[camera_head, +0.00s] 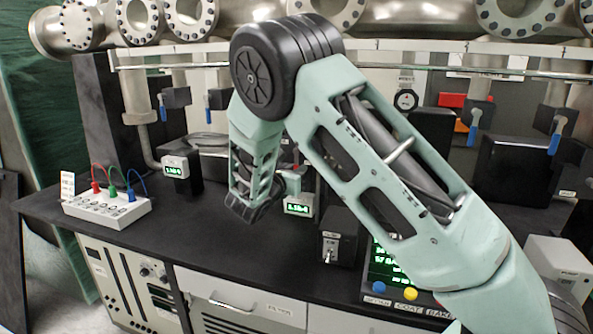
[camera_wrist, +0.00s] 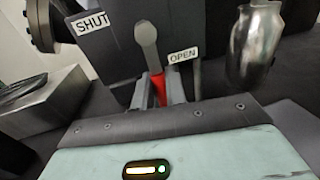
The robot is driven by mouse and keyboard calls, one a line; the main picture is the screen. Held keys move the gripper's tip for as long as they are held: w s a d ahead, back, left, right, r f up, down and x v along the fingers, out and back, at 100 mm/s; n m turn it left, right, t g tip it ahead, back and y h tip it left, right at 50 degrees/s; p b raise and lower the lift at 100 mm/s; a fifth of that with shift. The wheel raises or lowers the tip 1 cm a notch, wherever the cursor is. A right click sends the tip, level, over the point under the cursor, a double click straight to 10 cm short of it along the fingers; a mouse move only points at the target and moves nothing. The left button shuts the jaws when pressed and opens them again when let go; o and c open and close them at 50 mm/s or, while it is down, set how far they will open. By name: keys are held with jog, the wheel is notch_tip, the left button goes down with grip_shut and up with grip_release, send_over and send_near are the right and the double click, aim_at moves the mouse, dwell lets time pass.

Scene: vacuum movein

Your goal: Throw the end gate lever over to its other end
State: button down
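In the wrist view, the gate lever (camera_wrist: 148,50) has a grey rounded upper end and a red lower part (camera_wrist: 159,91). It stands on the face of a dark box, between a SHUT label (camera_wrist: 91,22) at left and an OPEN label (camera_wrist: 183,55) at right. My gripper (camera_wrist: 160,88) has its two fingers close together, one on each side of the red part. They look shut on it, though the contact is partly hidden. In the head view my arm hides the fingertips and I cannot make out this lever.
A bare metal cylinder (camera_wrist: 254,47) hangs right of the box in the wrist view. In the head view, a white box with coloured cables (camera_head: 106,207) stands on the black bench (camera_head: 200,232). Blue-handled valves (camera_head: 473,127) hang under the pipework. A small switch box (camera_head: 338,242) stands mid-bench.

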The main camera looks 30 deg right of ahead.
jog(key=shift+a+f, duration=0.1)
jog(key=w+a+r+m+t+y+b, duration=0.1)
jog(key=w+r+m+y+b, duration=0.1)
jog(key=m+b, duration=0.6)
jog(key=w+a+r+m+y+b, duration=0.1)
jog(key=r+m+b, duration=0.3)
jog(key=b, duration=1.2)
jog(key=shift+w+a+m+t+y, duration=0.4)
jog(key=shift+w+a+m, duration=0.15)
jog(key=shift+m, duration=1.85)
jog(key=shift+r, duration=0.2)
jog(key=c, duration=1.5)
grip_release()
jog(key=shift+f, duration=0.1)
